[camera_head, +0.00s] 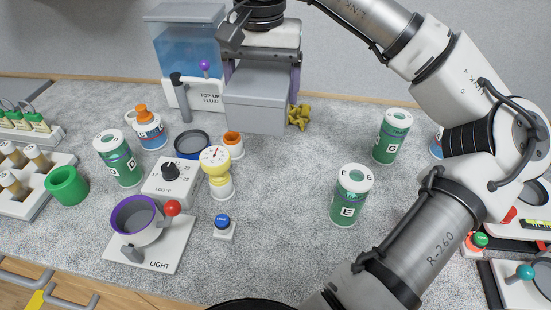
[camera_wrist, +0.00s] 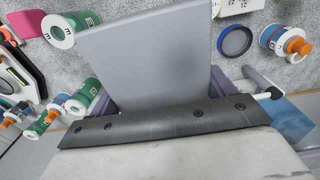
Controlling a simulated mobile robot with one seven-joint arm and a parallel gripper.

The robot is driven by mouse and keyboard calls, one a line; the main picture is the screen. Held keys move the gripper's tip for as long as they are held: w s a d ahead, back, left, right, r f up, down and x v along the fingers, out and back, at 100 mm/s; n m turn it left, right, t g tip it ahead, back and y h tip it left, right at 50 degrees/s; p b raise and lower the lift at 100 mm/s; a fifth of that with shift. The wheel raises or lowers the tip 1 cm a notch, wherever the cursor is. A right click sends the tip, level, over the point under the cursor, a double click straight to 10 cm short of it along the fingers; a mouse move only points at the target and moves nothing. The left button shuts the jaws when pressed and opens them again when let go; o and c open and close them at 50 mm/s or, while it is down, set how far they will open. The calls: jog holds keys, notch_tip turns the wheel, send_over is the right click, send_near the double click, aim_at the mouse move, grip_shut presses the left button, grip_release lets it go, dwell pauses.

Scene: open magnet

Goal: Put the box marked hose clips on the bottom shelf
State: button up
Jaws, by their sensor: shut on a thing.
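A plain grey box (camera_head: 256,105) is at the back middle of the bench, right of the fluid tank. My gripper (camera_head: 262,82) reaches over it from behind, with a purple finger on each side, and is shut on it. The grey box (camera_wrist: 150,50) also fills the middle of the wrist view, between the purple fingers of my gripper (camera_wrist: 160,85). No marking shows on its visible faces, so I cannot read whether it says hose clips. I cannot tell whether its underside touches the bench. No shelf is seen in either view.
The blue top-up fluid tank (camera_head: 190,55) stands close to the box's left; a yellow knob-like piece (camera_head: 299,116) is at its right. Green canisters (camera_head: 350,196), a gauge (camera_head: 216,170) and a light stand (camera_head: 150,240) occupy the bench.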

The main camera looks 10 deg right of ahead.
notch_tip(320, 180, down, 19)
jog(key=p, duration=0.3)
jog(key=shift+r, duration=0.2)
jog(key=shift+f, duration=0.25)
jog(key=shift+f, duration=0.25)
jog(key=o, duration=1.1)
jog(key=shift+r, duration=0.1)
jog(key=shift+r, duration=0.1)
